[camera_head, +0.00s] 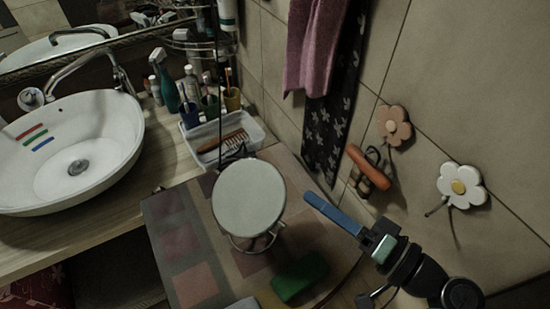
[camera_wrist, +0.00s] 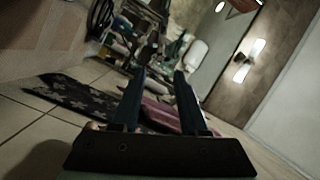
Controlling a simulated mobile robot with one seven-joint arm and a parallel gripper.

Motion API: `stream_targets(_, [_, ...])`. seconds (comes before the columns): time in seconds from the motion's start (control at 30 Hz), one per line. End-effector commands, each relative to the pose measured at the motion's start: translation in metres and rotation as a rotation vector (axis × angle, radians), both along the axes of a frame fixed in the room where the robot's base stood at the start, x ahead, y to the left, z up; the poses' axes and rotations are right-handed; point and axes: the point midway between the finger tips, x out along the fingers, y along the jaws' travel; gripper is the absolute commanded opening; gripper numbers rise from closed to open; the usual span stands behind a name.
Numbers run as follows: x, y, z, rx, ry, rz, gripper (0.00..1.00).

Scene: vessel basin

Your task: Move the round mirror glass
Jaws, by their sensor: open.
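The round mirror glass (camera_head: 249,198) is a pale disc, tilted upward on a thin wire stand (camera_head: 252,241) on the patterned cabinet top. My gripper (camera_head: 312,199) is in the air to the right of the mirror, apart from it, with a blue finger pointing left toward it. In the wrist view, two dark blue fingers stand apart with nothing held between them, so my gripper (camera_wrist: 160,75) is open and empty. I cannot clearly make out the mirror in the wrist view.
A green block (camera_head: 300,277) lies in front of the mirror. Behind it is a white tray (camera_head: 255,134) with a brush and comb. The white basin (camera_head: 75,150) is at left. Flower hooks (camera_head: 461,186) and towels (camera_head: 327,100) are on the wall.

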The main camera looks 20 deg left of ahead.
Motion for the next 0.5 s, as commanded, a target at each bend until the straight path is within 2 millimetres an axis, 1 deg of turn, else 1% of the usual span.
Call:
stream_targets(0.03, [0.002, 0.011, 0.003, -0.001, 0.002, 0.005, 0.44])
stream_targets(0.3, [0.020, 0.064, 0.004, 0.000, 0.002, 0.004, 0.44])
stream_targets(0.4, [0.026, 0.081, 0.003, -0.001, 0.002, 0.003, 0.44])
stream_targets(0.5, [0.030, 0.092, 0.002, -0.001, 0.000, 0.002, 0.44])
